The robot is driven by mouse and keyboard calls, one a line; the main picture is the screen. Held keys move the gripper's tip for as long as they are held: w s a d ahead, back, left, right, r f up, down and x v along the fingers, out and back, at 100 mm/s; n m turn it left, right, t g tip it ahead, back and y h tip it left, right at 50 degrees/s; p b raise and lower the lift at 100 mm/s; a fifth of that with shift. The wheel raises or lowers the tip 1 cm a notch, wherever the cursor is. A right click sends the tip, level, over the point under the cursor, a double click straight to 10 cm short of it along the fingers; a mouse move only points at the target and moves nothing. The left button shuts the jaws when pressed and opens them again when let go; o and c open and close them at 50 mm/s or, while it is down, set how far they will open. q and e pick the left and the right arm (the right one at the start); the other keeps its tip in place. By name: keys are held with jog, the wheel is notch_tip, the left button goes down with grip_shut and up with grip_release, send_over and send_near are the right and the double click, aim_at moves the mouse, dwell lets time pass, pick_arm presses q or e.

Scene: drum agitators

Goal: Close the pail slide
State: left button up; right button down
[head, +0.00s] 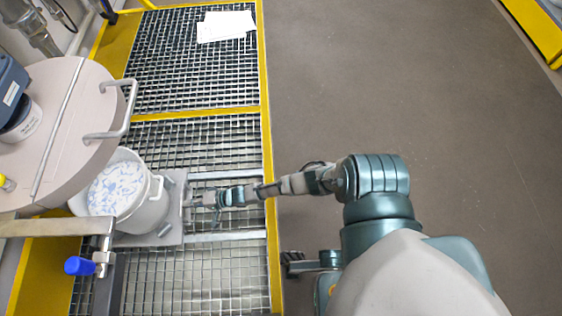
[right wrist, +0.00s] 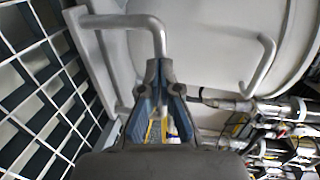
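The pail slide (head: 172,222) is a flat grey plate at the left of the head view, extending over the grated platform. A light grey pail (head: 150,205) with a white and blue patterned top stands on it, partly under a round lidded vessel. My right gripper (head: 190,199) reaches in from the right to the slide's outer edge. In the right wrist view, its fingers (right wrist: 165,72) close around the end of a bent grey bar handle (right wrist: 157,35) beside the slide's frame (right wrist: 92,62). The pail's wall (right wrist: 210,50) is just beyond. My left gripper is not in view.
The beige vessel lid (head: 55,130) with a bar handle (head: 125,110) overhangs the pail. A metal arm with a blue knob (head: 78,266) is in front. Yellow rails (head: 268,150) edge the grating. Papers (head: 226,26) lie at the back. Brown floor at right is clear.

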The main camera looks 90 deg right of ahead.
jog(key=shift+w+r, duration=0.3)
jog(key=shift+r, duration=0.05)
jog(key=v, duration=1.2)
jog(key=shift+s+f, duration=0.3)
jog(key=shift+f, duration=0.05)
jog(key=shift+s+f, duration=0.1)
